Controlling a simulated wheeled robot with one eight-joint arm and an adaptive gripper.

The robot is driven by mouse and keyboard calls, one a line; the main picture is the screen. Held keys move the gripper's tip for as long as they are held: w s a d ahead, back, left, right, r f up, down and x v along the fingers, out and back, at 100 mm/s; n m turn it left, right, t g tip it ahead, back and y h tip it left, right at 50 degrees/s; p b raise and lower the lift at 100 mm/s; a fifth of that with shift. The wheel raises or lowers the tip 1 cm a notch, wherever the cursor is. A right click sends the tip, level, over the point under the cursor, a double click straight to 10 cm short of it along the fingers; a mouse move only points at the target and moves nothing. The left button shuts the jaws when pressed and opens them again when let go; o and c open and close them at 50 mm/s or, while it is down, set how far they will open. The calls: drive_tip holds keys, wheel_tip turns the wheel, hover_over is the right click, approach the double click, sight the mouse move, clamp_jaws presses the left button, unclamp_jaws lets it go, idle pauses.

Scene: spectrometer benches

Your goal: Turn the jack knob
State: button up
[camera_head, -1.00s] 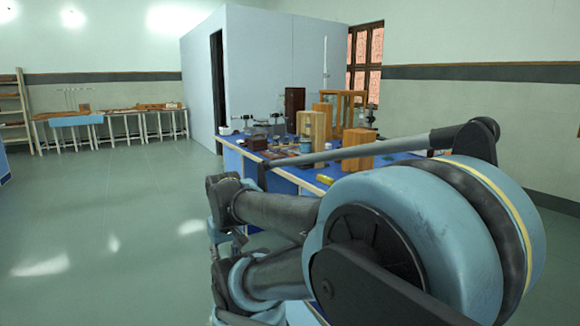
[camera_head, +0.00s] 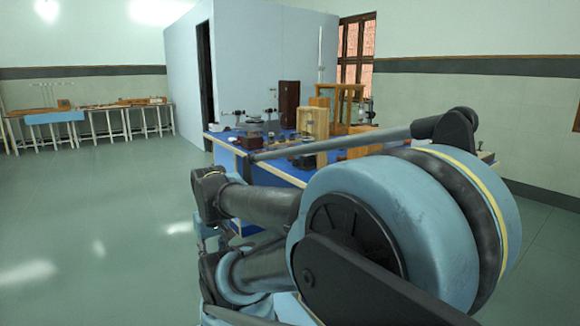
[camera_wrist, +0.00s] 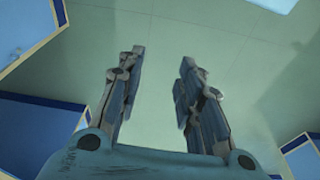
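My gripper (camera_wrist: 161,70) is open and empty in the wrist view, its two fingers apart over bare floor. No jack or jack knob can be made out in either view. Several small instruments stand on the blue-topped bench (camera_head: 272,172) ahead, but they are too small to tell apart.
On the bench stand a wooden case (camera_head: 313,121), a dark upright box (camera_head: 289,103) and a glass-sided cabinet (camera_head: 345,104). A long table (camera_head: 107,107) stands at the far left wall. Open floor (camera_head: 90,200) lies to the left. Blue bench parts (camera_wrist: 27,33) border the wrist view.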

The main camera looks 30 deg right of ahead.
drive_tip(key=o, duration=0.4)
drive_tip(key=w+d+r+m+h, duration=0.5)
drive_tip(key=w+d, duration=0.5)
drive_tip(key=w, duration=0.1)
drive_tip(key=w+d+r+m+h, duration=0.4)
drive_tip(key=w+d+r, duration=0.1)
drive_tip(key=w+d, duration=0.6)
drive_tip(key=w+d+f+m+g+h, duration=0.1)
drive_tip(key=w+d+m+h, duration=0.35)
drive_tip(key=w+d, duration=0.35)
drive_tip(key=w+d+f+m+h, duration=0.2)
drive_tip(key=w+d+m+h, duration=0.3)
drive_tip(key=w, duration=0.5)
drive_tip(key=shift+n+y, duration=0.25)
drive_tip(key=shift+n, duration=0.3)
drive_tip(key=d, duration=1.1)
drive_tip(key=w+d, duration=0.1)
drive_tip(key=d, duration=0.5)
drive_tip(key=shift+d+r, duration=0.3)
drive_tip(key=shift+d, duration=0.05)
drive_tip(key=shift+c, duration=0.4)
drive_tip(key=c, duration=1)
